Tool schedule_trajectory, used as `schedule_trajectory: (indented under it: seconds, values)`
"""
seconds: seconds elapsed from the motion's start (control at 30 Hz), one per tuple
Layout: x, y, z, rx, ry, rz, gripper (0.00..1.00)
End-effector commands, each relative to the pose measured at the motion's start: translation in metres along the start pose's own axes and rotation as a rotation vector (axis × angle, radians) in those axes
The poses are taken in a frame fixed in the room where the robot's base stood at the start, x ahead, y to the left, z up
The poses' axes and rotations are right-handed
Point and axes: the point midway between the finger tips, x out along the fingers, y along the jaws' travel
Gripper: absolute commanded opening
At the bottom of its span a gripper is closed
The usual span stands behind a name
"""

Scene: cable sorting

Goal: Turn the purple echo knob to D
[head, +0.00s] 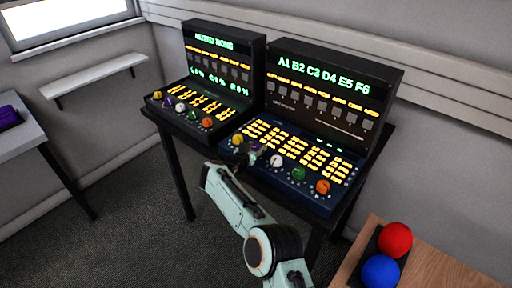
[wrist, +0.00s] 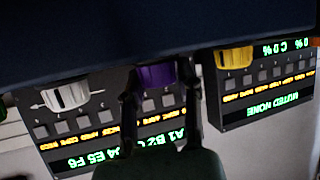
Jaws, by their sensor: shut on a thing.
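The purple knob (wrist: 154,76) is in the upper middle of the wrist view, on the dark blue console. My gripper (wrist: 162,90) has one finger on each side of it and is shut on it. In the head view my gripper (head: 249,156) is at the front left of the right console (head: 335,204), between its yellow knob (head: 238,140) and white knob (head: 277,160). It largely hides the purple knob there. I cannot read the knob's pointer or its letter marks.
The white knob (wrist: 68,95) and yellow knob (wrist: 233,57) flank the gripper. Green (head: 299,174) and orange (head: 322,187) knobs are further right. A left console (head: 207,85) stands beside this one. Red (head: 395,239) and blue (head: 381,271) balls rest at lower right.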

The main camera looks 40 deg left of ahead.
Motion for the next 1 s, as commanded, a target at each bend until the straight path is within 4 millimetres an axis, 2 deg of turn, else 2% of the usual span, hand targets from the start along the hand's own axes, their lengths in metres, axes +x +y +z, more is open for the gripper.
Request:
schedule_trajectory:
  seconds: [0.33,0.83,0.87,0.9,0.93,1.0]
  values:
    - [0.0005,0.0003,0.0002,0.029,-0.004,0.073,0.0]
    - [0.0008,0.0004,-0.0001,0.032,-0.005,0.081,0.0]
    - [0.0008,0.0005,0.0,0.032,-0.005,0.081,0.42]
    - [0.0008,0.0005,0.0,0.032,-0.005,0.081,0.55]
    - [0.0008,0.0005,0.0,0.032,-0.005,0.081,0.59]
    - [0.0007,0.0004,0.0,0.032,-0.005,0.081,0.59]
